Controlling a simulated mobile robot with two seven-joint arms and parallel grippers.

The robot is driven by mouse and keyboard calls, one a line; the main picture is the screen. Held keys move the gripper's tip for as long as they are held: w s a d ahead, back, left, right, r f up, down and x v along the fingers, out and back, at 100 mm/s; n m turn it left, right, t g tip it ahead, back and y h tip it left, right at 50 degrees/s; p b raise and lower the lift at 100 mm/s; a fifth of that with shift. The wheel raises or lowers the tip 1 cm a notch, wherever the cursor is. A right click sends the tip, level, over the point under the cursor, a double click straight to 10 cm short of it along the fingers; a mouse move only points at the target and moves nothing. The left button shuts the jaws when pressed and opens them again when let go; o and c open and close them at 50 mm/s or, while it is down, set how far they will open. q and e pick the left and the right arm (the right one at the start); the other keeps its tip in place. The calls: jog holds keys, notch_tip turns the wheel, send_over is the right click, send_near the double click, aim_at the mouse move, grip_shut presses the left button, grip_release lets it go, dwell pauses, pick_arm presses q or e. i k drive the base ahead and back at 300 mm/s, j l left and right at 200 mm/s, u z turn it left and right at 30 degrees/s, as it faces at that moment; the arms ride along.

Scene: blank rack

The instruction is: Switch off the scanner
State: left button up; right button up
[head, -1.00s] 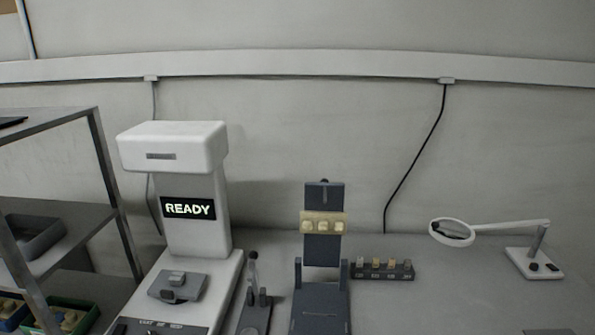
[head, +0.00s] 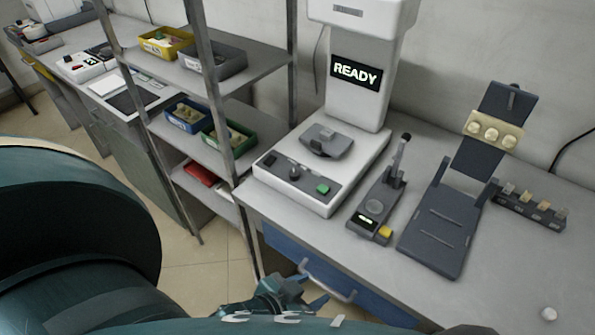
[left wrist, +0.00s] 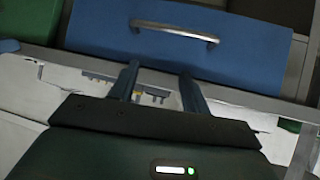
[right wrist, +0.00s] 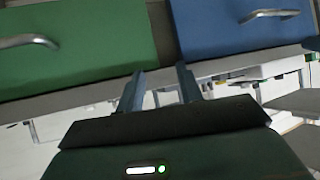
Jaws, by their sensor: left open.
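The scanner (head: 362,105) is a white machine with an upright column and an overhanging head. Its display (head: 356,73) is lit and reads READY. A grey part (head: 327,141) sits on its base. The front panel has a dark knob (head: 294,173) and a green button (head: 323,188). My left gripper (head: 290,290) is low in front of the bench, below the scanner, apart from it. In the left wrist view its fingers (left wrist: 160,85) are apart and empty. My right gripper (right wrist: 160,82) shows only in the right wrist view, fingers apart and empty, facing drawer fronts.
A shelf rack (head: 192,100) with coloured bins stands left of the scanner. A small device with a lever and yellow button (head: 385,232) and a dark stand (head: 440,235) are to its right. A blue drawer (head: 300,262) with a metal handle is under the bench edge.

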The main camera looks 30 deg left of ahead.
aim_at(270, 160)
jog(key=k+l+u, duration=0.15)
jog(key=u, duration=0.25)
jog(key=i+j+u, duration=0.1)
jog(key=u, duration=0.75)
jog(key=i+l, duration=0.05)
